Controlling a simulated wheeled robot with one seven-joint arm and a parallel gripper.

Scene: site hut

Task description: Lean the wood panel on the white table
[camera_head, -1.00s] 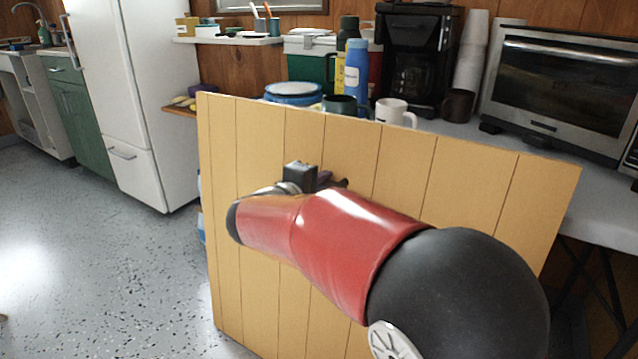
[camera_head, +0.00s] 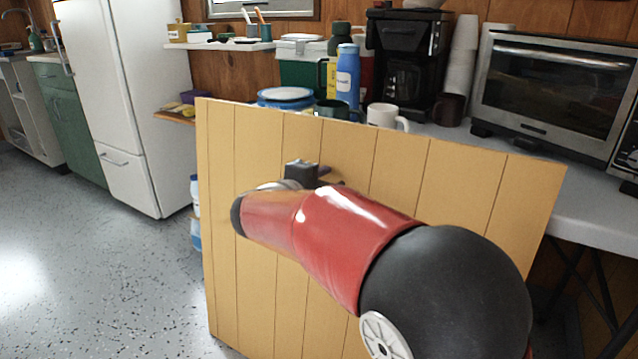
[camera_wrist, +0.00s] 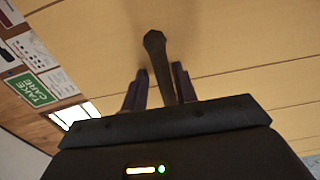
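The wood panel (camera_head: 400,160) is a large tan board with dark vertical grooves, standing roughly upright in front of the white table (camera_head: 595,215). My gripper (camera_head: 322,178) is at the panel's upper middle, partly hidden by my red and black arm. In the wrist view, the fingers of my gripper (camera_wrist: 160,88) lie either side of a dark handle (camera_wrist: 155,45) on the panel (camera_wrist: 220,40). They appear shut on it. Whether the panel touches the table is hidden.
The table holds a toaster oven (camera_head: 555,90), a coffee maker (camera_head: 405,65), a white mug (camera_head: 386,116), a blue bottle (camera_head: 347,75) and a cooler (camera_head: 303,65). A white fridge (camera_head: 125,100) stands left. The speckled floor (camera_head: 90,260) at left is clear.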

